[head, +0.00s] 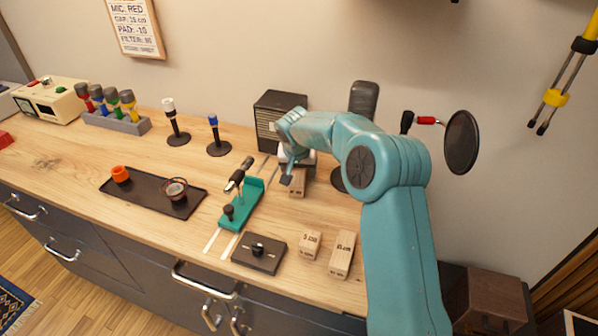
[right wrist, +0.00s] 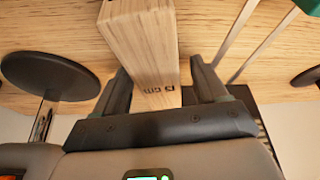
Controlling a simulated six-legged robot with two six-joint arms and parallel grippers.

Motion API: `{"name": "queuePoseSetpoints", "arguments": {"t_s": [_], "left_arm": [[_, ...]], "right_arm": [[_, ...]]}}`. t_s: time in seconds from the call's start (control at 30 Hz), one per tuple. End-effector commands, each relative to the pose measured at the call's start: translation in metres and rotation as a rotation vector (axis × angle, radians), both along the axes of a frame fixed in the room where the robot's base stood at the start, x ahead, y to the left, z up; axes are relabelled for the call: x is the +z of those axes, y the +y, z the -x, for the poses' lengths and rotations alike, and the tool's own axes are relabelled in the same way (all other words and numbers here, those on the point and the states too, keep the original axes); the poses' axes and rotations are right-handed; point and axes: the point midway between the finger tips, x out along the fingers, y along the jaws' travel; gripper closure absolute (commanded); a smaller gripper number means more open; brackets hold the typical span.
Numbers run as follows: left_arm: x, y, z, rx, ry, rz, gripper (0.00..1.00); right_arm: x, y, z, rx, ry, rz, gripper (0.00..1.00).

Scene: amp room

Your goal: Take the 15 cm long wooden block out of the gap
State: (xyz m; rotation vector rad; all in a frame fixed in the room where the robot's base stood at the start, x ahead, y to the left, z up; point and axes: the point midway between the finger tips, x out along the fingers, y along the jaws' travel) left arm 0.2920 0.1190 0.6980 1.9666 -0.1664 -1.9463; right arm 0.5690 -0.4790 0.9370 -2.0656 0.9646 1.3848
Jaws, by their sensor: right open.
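A wooden block (head: 298,186) stands near the speaker at the back, partly hidden by my right gripper. In the right wrist view the wooden block (right wrist: 142,45) reaches down between the fingers, with a label ending in "cm"; its number is not clear. My right gripper (head: 290,172) is open around this block, a finger on each side, and I see a gap beside each finger. It also shows in the right wrist view (right wrist: 162,85). My left gripper is not in view.
Two more labelled wooden blocks, a short one (head: 310,244) and a longer one (head: 342,255), lie at the front. A green sliding stand (head: 243,205) sits on rails left of the gripper. A dark speaker (head: 278,112) and a round-based stand (right wrist: 50,75) are close by.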

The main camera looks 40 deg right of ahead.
Motion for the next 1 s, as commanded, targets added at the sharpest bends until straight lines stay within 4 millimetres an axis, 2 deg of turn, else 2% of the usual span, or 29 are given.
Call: {"name": "queuePoseSetpoints", "arguments": {"t_s": [0.13, 0.17, 0.2, 0.33, 0.6, 0.73, 0.87, 1.0], "left_arm": [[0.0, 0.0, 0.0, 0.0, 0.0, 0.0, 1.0], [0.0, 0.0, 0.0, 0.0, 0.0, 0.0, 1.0], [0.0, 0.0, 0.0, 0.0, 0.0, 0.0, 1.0], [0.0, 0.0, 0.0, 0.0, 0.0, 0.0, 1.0], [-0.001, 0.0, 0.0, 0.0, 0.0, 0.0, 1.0], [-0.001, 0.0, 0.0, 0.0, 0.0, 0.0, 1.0], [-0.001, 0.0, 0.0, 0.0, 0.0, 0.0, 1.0], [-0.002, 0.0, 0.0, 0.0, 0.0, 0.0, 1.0]], "right_arm": [[0.0, 0.0, 0.0, 0.0, -0.001, 0.001, 0.28], [0.0, 0.0, 0.0, 0.0, -0.001, 0.001, 0.34], [0.0, 0.0, 0.0, 0.0, -0.001, 0.001, 0.47], [0.0, 0.0, 0.0, 0.0, 0.0, 0.0, 0.89], [0.0, 0.0, 0.0, 0.0, -0.001, -0.001, 0.89], [0.007, 0.0, 0.0, -0.001, -0.002, 0.0, 0.89], [0.023, 0.0, -0.001, -0.001, -0.004, 0.002, 0.89], [0.051, 0.0, -0.001, -0.001, -0.007, 0.002, 0.89]]}}
